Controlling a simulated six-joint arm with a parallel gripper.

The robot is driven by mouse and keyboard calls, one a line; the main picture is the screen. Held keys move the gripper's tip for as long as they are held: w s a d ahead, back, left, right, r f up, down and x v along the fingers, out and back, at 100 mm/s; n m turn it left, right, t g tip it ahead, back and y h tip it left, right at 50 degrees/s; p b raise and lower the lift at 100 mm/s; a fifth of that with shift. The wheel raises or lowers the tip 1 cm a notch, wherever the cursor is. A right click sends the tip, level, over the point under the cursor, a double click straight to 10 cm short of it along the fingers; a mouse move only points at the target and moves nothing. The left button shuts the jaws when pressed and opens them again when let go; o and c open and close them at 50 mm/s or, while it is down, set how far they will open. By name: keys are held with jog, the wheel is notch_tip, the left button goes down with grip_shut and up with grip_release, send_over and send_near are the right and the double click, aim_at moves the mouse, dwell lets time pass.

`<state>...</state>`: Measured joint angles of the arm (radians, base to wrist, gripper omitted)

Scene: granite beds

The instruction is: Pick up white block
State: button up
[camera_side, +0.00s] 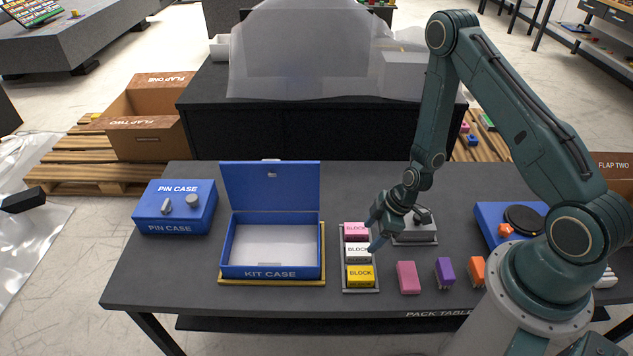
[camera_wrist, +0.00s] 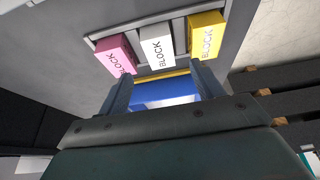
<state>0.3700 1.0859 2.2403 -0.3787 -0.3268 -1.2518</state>
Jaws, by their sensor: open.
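The white block (camera_side: 358,254) labelled BLOCK lies in the grey tray (camera_side: 344,288), between a pink block (camera_side: 355,231) and a yellow block (camera_side: 360,276). It also shows in the wrist view (camera_wrist: 156,46), beyond my fingertips. My gripper (camera_side: 371,234) is open and tilted toward the left, above the tray near the pink and white blocks. One finger overlaps the white block's upper right in the side view. In the wrist view the jaws (camera_wrist: 163,82) hold no block. A blue surface with a yellow edge shows between the fingers, seemingly the kit case in the background.
The open kit case (camera_side: 271,272) stands left of the tray, empty inside. The closed pin case (camera_side: 175,208) is farther left. A loose pink block (camera_side: 408,278), a purple block (camera_side: 445,273) and an orange block (camera_side: 477,271) stand to the right on the dark table.

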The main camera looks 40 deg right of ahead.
aim_at(359, 249)
jog(key=shift+x, duration=1.15)
jog(key=shift+f, duration=0.1)
jog(key=shift+x, duration=2.5)
jog(key=shift+s+d, duration=0.1)
jog(key=c, duration=1.3)
jog(key=shift+o, duration=0.2)
notch_tip(359, 249, up, 20)
